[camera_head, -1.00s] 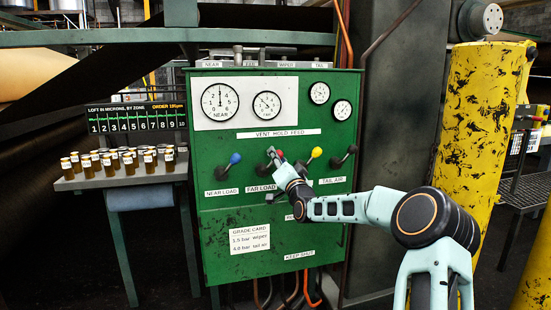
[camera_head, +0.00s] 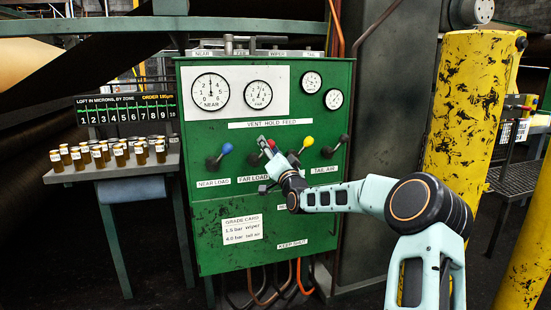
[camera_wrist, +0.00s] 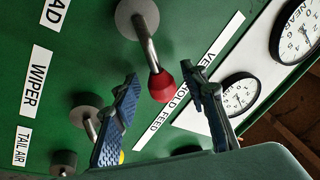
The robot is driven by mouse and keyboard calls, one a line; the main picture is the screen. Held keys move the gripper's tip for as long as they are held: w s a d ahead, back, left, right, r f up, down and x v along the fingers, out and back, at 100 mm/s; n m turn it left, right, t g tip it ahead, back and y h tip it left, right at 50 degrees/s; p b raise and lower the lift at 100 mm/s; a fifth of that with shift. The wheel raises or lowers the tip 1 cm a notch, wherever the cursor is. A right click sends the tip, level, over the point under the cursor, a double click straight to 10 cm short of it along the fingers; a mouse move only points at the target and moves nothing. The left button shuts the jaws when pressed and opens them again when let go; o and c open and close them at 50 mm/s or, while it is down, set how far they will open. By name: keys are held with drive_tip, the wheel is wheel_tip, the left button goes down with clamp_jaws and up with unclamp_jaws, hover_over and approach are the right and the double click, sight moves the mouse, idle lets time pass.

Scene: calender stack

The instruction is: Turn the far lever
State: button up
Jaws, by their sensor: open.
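The far lever, a steel shaft with a red knob (camera_head: 270,145), is on the green panel above the FAR LOAD label (camera_head: 255,179). In the wrist view the red knob (camera_wrist: 164,88) lies between the two fingertips, its shaft reaching up to a round hub. My gripper (camera_head: 264,162) is open in front of the panel at this lever; the fingers (camera_wrist: 162,82) stand apart on either side of the knob. No clear grip on the knob shows. The gripper partly hides the lever's base in the head view.
The blue-knobbed near lever (camera_head: 226,149) is to the left; the yellow-knobbed lever (camera_head: 308,141) and a black-knobbed lever (camera_head: 343,139) are to the right. Several jars stand on a shelf (camera_head: 128,172) at left. A yellow post (camera_head: 470,130) stands right of the panel.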

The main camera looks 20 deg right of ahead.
drive_tip(key=v, duration=1.1)
